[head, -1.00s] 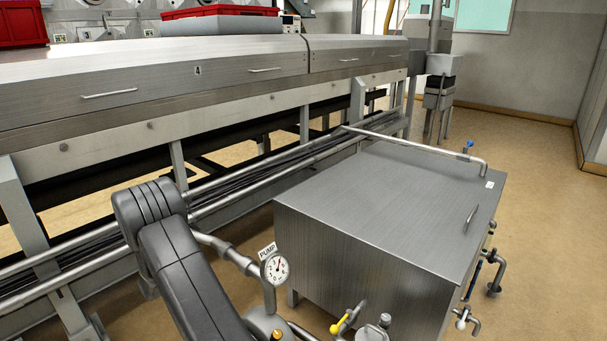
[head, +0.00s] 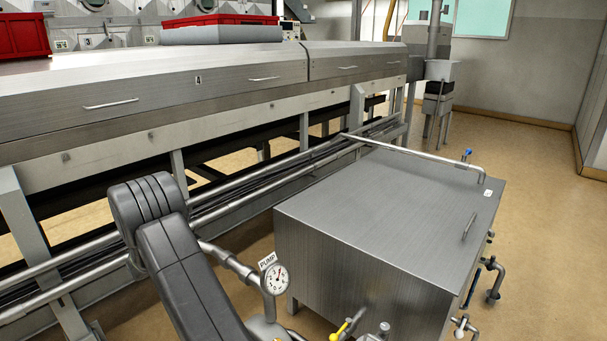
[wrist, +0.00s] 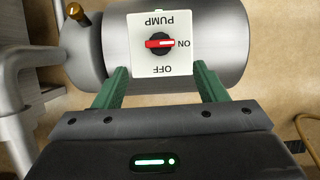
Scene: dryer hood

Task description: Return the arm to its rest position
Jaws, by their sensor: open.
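My arm (head: 185,265) rises from the bottom of the head view and bends at a dark joint, in front of the long steel machine; its gripper end is not visible there. In the wrist view my gripper (wrist: 160,82) is open, with two green fingers apart and nothing between them. Past the fingertips is a white pump switch plate (wrist: 160,58) on a steel cylinder (wrist: 225,45). The plate appears upside down. Its red knob (wrist: 160,43) lies level, pointing to the ON mark.
A steel tank box (head: 375,210) stands to the right of my arm, with pipes and valves. A pressure gauge (head: 276,279) stands close beside the arm. The long hooded machine (head: 190,90) runs behind. Open floor (head: 540,190) lies at the right.

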